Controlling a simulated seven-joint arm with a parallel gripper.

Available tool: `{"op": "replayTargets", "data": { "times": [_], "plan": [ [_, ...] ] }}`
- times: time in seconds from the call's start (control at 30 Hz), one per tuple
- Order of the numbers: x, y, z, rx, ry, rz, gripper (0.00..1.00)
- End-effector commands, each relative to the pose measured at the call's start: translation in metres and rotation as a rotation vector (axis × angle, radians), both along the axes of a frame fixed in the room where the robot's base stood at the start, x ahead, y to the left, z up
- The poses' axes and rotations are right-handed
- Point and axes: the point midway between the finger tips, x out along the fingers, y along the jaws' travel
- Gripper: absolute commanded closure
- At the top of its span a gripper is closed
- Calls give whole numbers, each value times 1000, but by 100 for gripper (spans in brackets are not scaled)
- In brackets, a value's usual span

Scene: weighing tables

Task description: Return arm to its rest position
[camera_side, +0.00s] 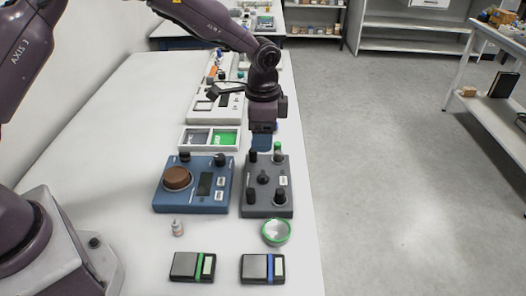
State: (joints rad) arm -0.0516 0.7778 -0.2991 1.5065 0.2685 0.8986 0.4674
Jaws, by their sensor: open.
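My gripper (263,129) hangs from my purple arm, pointing down above the white table (105,135). It is over the back edge of the dark grey device. A small blue piece (262,143) shows just below it; I cannot tell whether that is part of the gripper or a thing behind it. The gripper is open. My arm reaches from the left across the top of the view, bent at the wrist.
A blue scale (222,199) with a brown round object (177,178) stands beside the grey knobbed device (266,207). In front are a small bottle (177,229), a green-rimmed bowl (275,232) and two black boxes (191,267). Behind is a two-part tray (181,139).

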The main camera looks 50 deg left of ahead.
Motion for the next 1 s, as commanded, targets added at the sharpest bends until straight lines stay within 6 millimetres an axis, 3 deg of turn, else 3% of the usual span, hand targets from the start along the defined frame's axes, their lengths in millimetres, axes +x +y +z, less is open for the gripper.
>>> {"op": "replayTargets", "data": {
  "times": [0.2, 0.63, 0.7, 0.77, 1.0],
  "plan": [
    [0, 0, 18, -1, -1, 0, 43],
    [-1, -1, 18, -4, 3, 47, 43],
    [-17, 0, 8, -3, 48, 101, 43],
    [-31, 4, 12, 5, 62, 154, 43],
    [-87, 27, 70, 39, 16, 359, 43]
  ]
}}
